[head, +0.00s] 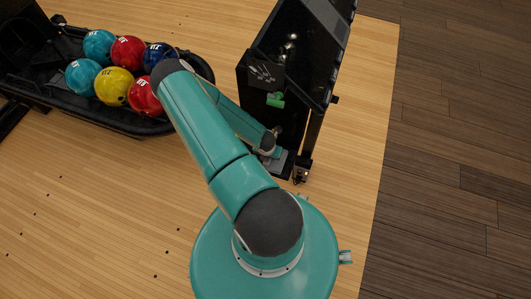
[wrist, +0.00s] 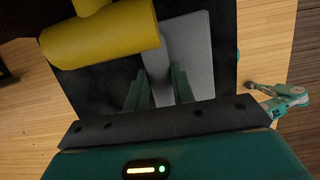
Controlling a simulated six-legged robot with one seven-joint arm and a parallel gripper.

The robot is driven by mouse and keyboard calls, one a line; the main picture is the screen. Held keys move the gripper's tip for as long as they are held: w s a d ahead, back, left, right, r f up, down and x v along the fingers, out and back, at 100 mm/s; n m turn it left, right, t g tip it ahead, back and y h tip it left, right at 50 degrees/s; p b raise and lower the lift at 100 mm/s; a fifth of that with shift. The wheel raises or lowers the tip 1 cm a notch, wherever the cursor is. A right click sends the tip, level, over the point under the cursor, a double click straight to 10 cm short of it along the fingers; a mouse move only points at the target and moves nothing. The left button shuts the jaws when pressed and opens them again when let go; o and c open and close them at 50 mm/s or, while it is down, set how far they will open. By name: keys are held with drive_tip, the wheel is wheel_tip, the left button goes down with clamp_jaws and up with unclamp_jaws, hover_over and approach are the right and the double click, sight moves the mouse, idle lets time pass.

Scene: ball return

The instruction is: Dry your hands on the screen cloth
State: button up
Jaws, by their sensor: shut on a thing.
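My gripper (wrist: 162,88) shows in the wrist view with its two teal fingers on either side of a flat grey piece (wrist: 190,50). It is shut on this piece, as far as I can tell; whether this is the screen cloth I cannot tell. A yellow cylinder (wrist: 100,42) lies across the view just beyond the left fingertip. In the head view my arm bends down beside a tall black console (head: 300,60), and the fingers are hidden there. A small green thing (head: 275,100) is on the console's near side, below a dark panel with a pale picture (head: 263,74).
A black ball return (head: 120,122) with several blue, red and yellow balls (head: 114,87) stands at the upper left. Pale wooden floor (head: 90,220) is open at the left, with small dark dots. Darker planks (head: 450,170) are clear at the right.

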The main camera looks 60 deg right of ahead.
drive_tip(key=shift+w+f, duration=0.1)
drive_tip(key=shift+w, duration=0.15)
drive_tip(key=shift+s, duration=0.15)
drive_tip(key=shift+s+f, duration=0.1)
drive_tip(key=shift+f, duration=0.05)
drive_tip(key=o, duration=1)
drive_tip(key=shift+c, duration=0.2)
